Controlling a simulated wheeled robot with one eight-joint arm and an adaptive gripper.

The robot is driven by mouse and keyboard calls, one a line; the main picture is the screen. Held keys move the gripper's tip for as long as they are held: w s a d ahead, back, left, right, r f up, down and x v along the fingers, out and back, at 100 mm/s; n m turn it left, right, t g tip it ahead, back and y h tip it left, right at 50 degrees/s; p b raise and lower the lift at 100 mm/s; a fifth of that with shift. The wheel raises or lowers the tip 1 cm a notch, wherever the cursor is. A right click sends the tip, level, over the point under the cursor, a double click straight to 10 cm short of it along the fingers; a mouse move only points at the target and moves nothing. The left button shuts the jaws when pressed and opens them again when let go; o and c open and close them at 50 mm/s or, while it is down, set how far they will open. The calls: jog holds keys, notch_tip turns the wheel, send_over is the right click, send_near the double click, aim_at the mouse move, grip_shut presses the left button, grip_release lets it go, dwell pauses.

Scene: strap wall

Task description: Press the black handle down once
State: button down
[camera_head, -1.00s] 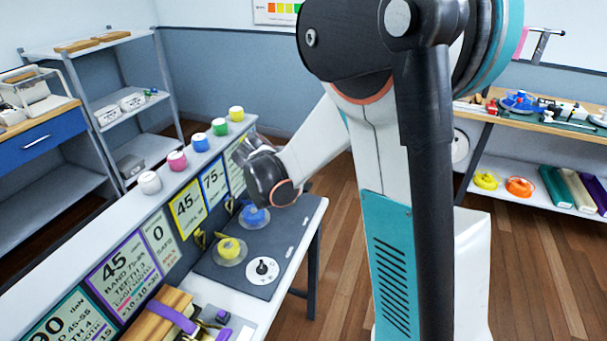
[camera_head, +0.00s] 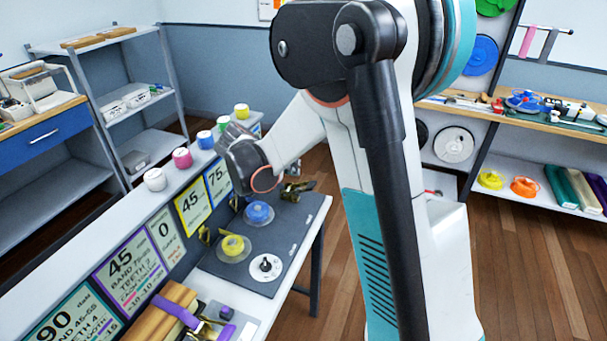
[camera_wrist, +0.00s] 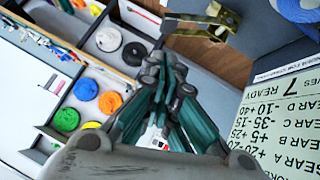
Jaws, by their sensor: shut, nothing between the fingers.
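A brass and dark ratchet-like piece (camera_head: 297,190) stands at the far end of the grey board, behind the blue spool. It also shows in the wrist view (camera_wrist: 205,24), above and right of my fingertips, with a gap between. I cannot tell which part of it is the black handle. My gripper (camera_head: 228,138) is raised near the sign wall, left of the piece, and partly hidden by my wrist. In the wrist view its fingers (camera_wrist: 168,62) are together and empty.
The grey board (camera_head: 250,282) carries a blue spool (camera_head: 259,212), a yellow spool (camera_head: 233,244) and a white disc with a black knob (camera_head: 265,266). Signs line the wall at left, with coloured spools on its ledge. A purple strap (camera_head: 176,311) lies nearer.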

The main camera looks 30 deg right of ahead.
jog(key=shift+n+g+h, duration=0.5)
jog(key=shift+g+h, duration=0.1)
jog(key=shift+h, duration=0.1)
jog(key=w+a, duration=0.1)
jog(key=w+a+r, duration=0.1)
jog(key=w+a, duration=0.1)
jog(key=shift+w+r, duration=0.15)
jog(key=shift+r, duration=0.15)
jog(key=b, duration=0.3)
send_over(311, 186)
jog(key=w+a, duration=0.2)
jog(key=w, duration=0.2)
notch_tip(311, 186, down, 7)
jog(key=s+f, duration=0.2)
jog(key=shift+d+f+b, duration=0.35)
